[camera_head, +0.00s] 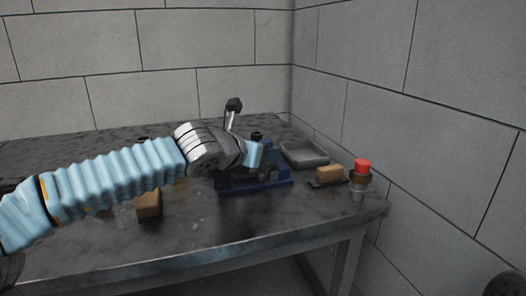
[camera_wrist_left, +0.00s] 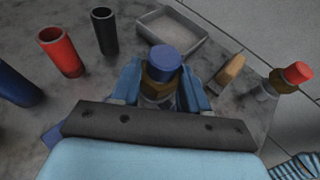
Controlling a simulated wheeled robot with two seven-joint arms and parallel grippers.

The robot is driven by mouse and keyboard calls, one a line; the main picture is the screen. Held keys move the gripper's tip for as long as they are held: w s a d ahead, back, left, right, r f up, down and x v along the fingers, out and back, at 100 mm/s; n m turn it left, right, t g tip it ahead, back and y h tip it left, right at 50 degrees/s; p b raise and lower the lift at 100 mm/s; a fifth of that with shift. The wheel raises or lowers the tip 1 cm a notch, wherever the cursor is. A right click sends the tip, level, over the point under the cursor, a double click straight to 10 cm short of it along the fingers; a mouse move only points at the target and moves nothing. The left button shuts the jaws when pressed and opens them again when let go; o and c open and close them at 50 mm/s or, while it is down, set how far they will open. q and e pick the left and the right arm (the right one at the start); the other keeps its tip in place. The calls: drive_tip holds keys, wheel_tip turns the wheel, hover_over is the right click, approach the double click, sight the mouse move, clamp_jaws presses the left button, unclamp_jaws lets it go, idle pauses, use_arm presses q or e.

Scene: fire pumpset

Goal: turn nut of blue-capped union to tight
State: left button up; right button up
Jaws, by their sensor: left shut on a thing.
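The blue-capped union (camera_wrist_left: 165,60) stands upright in the middle of the left wrist view, with its brass nut (camera_wrist_left: 158,84) below the blue cap. My left gripper (camera_wrist_left: 160,88) has one light-blue finger on each side of the nut and is shut on it. In the head view my left gripper (camera_head: 254,152) reaches over a dark blue base (camera_head: 270,183) on the table, and the arm hides most of the union.
A red-capped union (camera_head: 361,170) stands near the table's right edge beside a wooden-handled brush (camera_head: 329,174). A grey tray (camera_head: 305,154) lies behind. A wooden block (camera_head: 148,205) is at left. Red (camera_wrist_left: 61,51) and black (camera_wrist_left: 104,31) tubes stand left of the gripper. Walls close the back and right.

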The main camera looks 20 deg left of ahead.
sight(268, 140)
use_arm(q)
drive_tip(key=shift+a+r+m+g+h, duration=0.1)
drive_tip(key=shift+m+g+h, duration=0.2)
drive_tip(key=shift+m+h, duration=0.6)
drive_tip(key=shift+h, duration=0.1)
drive_tip(key=o, duration=1.1)
drive_tip(key=shift+c, duration=0.2)
wheel_tip(268, 140, up, 3)
drive_tip(key=shift+f, duration=0.1)
drive_tip(key=s+d+r+b, duration=0.2)
drive_tip(key=s+d+r, duration=0.2)
drive_tip(key=s+r, duration=0.6)
drive_tip(key=s, duration=0.3)
drive_tip(key=shift+s, duration=0.15)
